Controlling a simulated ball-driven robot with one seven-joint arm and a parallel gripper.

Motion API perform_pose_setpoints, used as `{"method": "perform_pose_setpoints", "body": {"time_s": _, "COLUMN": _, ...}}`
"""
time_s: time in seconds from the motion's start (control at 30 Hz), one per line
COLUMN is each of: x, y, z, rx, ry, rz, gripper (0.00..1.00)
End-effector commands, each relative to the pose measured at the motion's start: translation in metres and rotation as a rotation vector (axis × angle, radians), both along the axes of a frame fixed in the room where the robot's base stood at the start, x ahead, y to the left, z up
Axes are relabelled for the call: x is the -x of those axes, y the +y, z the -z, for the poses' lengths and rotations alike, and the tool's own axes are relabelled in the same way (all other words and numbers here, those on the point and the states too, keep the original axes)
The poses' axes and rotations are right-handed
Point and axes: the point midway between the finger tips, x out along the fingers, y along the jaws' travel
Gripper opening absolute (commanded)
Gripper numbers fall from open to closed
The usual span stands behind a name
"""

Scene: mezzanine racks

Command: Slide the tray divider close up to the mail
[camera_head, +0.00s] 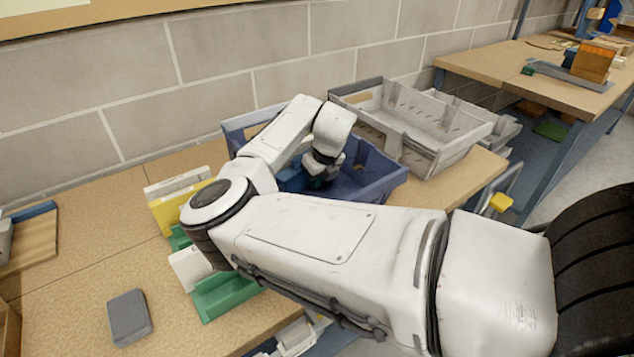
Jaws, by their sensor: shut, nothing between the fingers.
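A blue tray (388,188) stands on the workbench against the block wall. My arm reaches across the picture, and my gripper (318,181) points down inside the tray, shut and empty. A brighter blue upright piece (290,179) shows just left of the gripper; it may be the tray divider, but my arm covers much of it. I cannot tell whether the gripper touches it. No mail can be made out inside the tray; my arm hides its left and front parts.
A grey tray (462,133) stands right of the blue one. Left of my arm, a yellow card (168,212) and white cards stand by green holders (222,299). A dark grey block (129,317) lies at front left. Bare bench surrounds it.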

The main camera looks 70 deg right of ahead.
Motion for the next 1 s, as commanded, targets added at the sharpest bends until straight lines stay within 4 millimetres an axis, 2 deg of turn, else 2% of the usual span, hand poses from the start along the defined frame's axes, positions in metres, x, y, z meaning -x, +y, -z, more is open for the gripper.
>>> {"method": "perform_pose_setpoints", "body": {"time_s": 1.0, "x": -0.0054, "y": -0.0033, "z": 0.0, "rx": 0.0, "ry": 0.0, "rz": 0.0, "gripper": 0.0}}
